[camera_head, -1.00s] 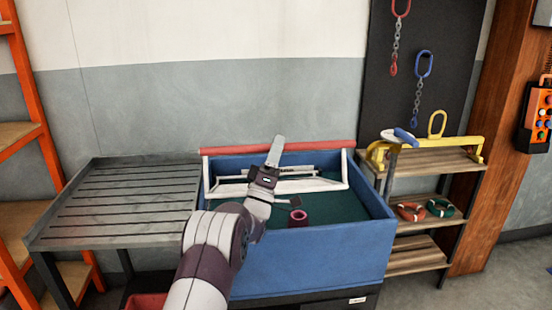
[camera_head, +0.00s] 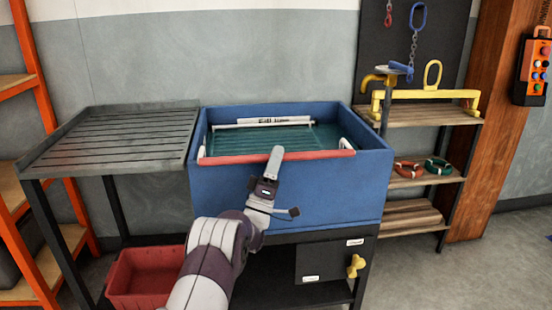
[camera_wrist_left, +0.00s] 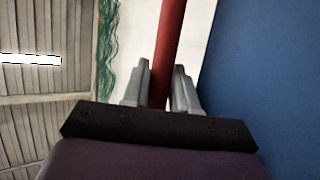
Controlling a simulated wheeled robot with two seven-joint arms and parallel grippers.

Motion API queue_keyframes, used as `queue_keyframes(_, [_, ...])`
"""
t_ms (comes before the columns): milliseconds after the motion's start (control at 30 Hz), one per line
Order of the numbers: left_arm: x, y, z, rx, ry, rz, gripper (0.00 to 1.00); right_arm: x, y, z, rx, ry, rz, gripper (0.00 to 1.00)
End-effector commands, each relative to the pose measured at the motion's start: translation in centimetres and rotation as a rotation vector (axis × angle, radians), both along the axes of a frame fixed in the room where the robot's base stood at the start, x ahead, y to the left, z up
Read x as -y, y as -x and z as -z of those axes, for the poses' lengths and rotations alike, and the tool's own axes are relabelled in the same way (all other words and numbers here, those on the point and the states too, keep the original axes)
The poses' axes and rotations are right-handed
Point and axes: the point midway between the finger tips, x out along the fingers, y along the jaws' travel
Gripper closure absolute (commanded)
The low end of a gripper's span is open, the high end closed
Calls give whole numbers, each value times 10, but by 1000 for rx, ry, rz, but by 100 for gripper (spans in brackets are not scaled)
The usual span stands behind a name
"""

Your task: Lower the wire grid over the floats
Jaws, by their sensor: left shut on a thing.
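The wire grid is a white frame (camera_head: 262,125) with a red front bar (camera_head: 318,156), over the blue tub (camera_head: 290,205). The red bar lies along the tub's front rim and the frame lies low in the tub, over the dark green interior. My left gripper (camera_head: 275,160) is shut on the red bar near its middle, at the front rim. In the left wrist view the red bar (camera_wrist_left: 168,45) runs between the two fingers. I cannot make out any floats in the tub. My right gripper is not in view.
A slatted metal table (camera_head: 120,138) adjoins the tub on the left. A red bin (camera_head: 148,278) sits below. A wooden shelf (camera_head: 425,115) at right bears a yellow bar, with coloured rings one level lower. Green strands (camera_wrist_left: 108,50) hang in the left wrist view.

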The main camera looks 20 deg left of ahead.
Motion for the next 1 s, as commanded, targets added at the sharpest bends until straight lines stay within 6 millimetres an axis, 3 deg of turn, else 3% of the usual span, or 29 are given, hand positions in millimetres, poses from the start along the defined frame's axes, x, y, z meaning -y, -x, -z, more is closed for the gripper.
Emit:
queue_keyframes(33, [1,-1,12,-20,4,3,100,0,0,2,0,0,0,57])
queue_keyframes(333, [1,-1,16,-29,6,5,100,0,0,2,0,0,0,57])
queue_keyframes(367, [1,-1,17,-30,5,5,63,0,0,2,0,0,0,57])
queue_keyframes(400, [1,-1,17,-30,6,5,52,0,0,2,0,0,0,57])
queue_keyframes(1000, [0,-1,8,-16,3,2,52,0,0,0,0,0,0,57])
